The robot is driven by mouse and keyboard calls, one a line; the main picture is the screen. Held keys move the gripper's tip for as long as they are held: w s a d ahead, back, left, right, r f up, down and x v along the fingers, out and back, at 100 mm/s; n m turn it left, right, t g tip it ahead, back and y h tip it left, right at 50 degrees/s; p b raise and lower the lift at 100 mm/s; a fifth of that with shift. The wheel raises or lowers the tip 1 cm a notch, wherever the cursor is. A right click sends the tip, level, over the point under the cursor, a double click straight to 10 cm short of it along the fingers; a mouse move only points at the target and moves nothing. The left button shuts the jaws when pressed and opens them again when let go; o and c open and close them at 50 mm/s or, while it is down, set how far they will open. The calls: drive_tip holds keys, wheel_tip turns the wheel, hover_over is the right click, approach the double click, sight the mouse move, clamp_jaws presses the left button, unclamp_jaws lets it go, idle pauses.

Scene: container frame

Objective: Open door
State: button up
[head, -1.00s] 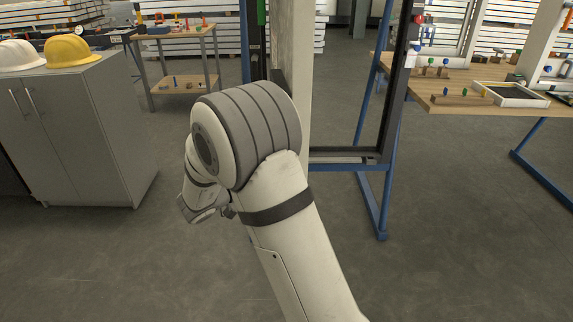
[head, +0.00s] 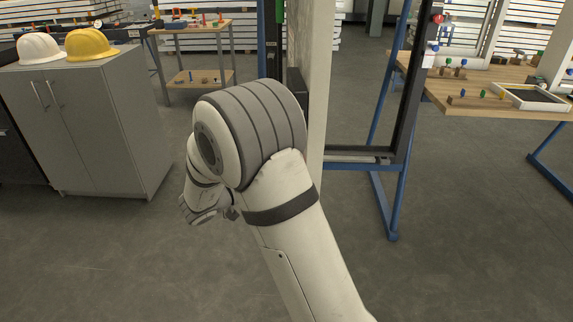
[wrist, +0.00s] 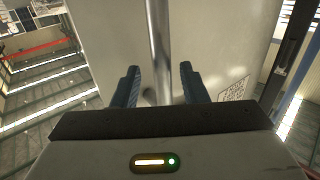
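A pale, flat door panel (wrist: 205,50) fills the middle of the wrist view, with a printed square label at its right. A vertical round metal bar handle (wrist: 158,45) runs down in front of it. My gripper (wrist: 160,72) is open, its two dark fingers spread on either side of the bar in the picture. I cannot tell how much depth is left between fingertips and bar. In the head view the door (head: 316,130) shows nearly edge-on behind my arm. My fingers and the handle are mostly hidden there by my arm.
A blue and black frame (head: 396,170) stands right of the door. A grey cabinet (head: 110,130) with a white helmet (head: 38,48) and a yellow helmet (head: 88,45) is at left. A wooden workbench (head: 480,95) stands at right. The floor (head: 110,260) at front left is clear.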

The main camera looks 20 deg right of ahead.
drive_tip(key=shift+p+v, duration=0.3)
drive_tip(key=shift+v, duration=2.05)
drive_tip(key=shift+s, duration=0.1)
drive_tip(key=w+r+n+t+y+p, duration=0.4)
drive_tip(key=w+r+t+y+p, duration=0.25)
drive_tip(key=r+y, duration=0.35)
drive_tip(key=s+a+r+n+y+p, duration=0.2)
drive_tip(key=a+r+n+y+p, duration=0.15)
drive_tip(key=r+y+p, duration=0.35)
drive_tip(key=s+d+r+n+g+p, duration=0.1)
drive_tip(key=s+d+n+g+p, duration=0.1)
drive_tip(key=s, duration=0.7)
drive_tip(key=s+d+r+n+g+p, duration=0.2)
drive_tip(key=s+g, duration=0.3)
drive_tip(key=s, duration=0.5)
drive_tip(key=s+d+r+n+g+p, duration=0.2)
drive_tip(key=s+d+g+p, duration=0.2)
drive_tip(key=s, duration=0.5)
drive_tip(key=shift+s+r, duration=0.15)
drive_tip(key=shift+s, duration=0.1)
